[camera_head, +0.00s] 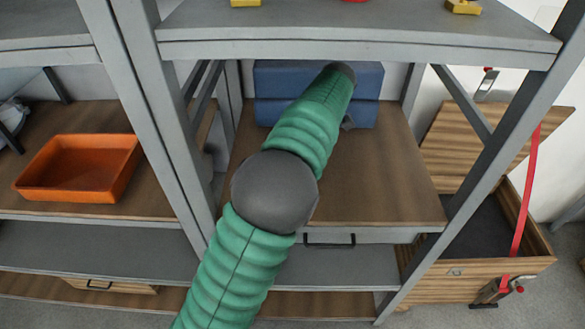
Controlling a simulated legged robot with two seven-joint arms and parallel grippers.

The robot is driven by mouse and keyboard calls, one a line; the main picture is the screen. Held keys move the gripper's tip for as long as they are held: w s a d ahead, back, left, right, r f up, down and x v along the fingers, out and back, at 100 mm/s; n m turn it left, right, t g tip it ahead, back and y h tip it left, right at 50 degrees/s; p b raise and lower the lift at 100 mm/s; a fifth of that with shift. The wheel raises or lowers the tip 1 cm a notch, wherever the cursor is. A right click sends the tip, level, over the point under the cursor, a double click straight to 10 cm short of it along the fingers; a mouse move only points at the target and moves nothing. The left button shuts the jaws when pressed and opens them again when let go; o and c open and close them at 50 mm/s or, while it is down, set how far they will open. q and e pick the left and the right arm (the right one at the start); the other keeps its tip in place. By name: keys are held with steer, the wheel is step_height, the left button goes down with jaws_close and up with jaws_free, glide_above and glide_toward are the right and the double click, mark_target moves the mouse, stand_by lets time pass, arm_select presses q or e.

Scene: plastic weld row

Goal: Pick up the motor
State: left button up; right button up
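No motor can be made out in the head view. One of my arms, green and ribbed with a dark round joint, comes in from the bottom left of centre. It reaches up and right into the middle shelf bay, over the wooden shelf board (385,185). Its far end lies in front of a blue case (285,76) at the back of the bay. A small dark piece (348,123) shows beside the forearm; I cannot tell what it is. No gripper fingers are visible, and the arm hides part of the shelf. My other arm is out of view.
Grey shelf posts (165,120) frame the bay, with an upper shelf edge (350,47) above it. An orange tray (80,168) stands on the left shelf. An open wooden crate (480,270) with a red strap (526,195) stands at right. The board's right part is clear.

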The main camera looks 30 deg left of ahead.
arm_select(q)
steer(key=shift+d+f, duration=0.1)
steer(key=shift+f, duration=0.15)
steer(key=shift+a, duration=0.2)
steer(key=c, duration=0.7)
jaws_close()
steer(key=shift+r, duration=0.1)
